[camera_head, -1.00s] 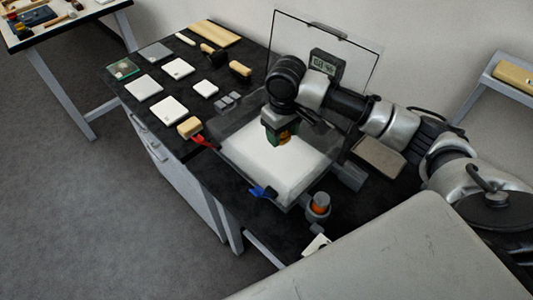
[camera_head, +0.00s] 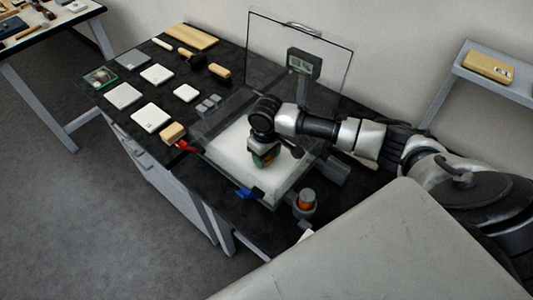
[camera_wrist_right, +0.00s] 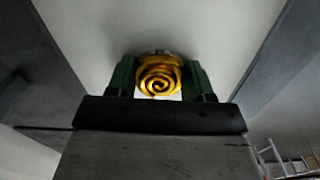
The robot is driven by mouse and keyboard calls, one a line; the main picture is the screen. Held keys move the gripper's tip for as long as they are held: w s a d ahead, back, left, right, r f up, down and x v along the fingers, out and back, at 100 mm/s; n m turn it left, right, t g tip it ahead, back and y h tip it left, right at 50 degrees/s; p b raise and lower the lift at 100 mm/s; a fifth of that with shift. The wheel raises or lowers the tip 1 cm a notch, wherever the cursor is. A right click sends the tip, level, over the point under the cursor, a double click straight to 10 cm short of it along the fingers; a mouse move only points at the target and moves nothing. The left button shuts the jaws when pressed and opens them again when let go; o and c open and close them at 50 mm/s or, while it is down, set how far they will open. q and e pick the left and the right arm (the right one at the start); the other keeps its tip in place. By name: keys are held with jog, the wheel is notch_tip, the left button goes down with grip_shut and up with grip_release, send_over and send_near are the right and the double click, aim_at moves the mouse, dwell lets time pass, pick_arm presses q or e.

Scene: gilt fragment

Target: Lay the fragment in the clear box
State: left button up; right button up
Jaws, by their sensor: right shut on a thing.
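The gilt fragment (camera_wrist_right: 158,80) shows in the right wrist view as a shiny gold spiral between the two green finger pads. My right gripper (camera_wrist_right: 158,84) is shut on it. In the head view my right gripper (camera_head: 264,160) is inside the outline of the clear box (camera_head: 227,181), low over the white pad (camera_head: 232,150). I cannot tell whether the fragment touches the pad. The box's clear lid (camera_head: 270,48) stands open at the back. The fragment is mostly hidden by the gripper in the head view. My left gripper is not in view.
A small display (camera_head: 303,63) shows at the lid. A red clip (camera_head: 186,147) and a blue clip (camera_head: 246,193) sit at the box's near side. An orange-topped knob (camera_head: 306,200) stands at its front right. Several pale tiles and brushes lie on the black bench to the left.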

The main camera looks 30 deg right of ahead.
jog(key=o, duration=0.9)
jog(key=shift+f, duration=0.15)
notch_tip(320, 180, up, 12)
jog(key=b, duration=0.1)
jog(key=shift+r, duration=0.2)
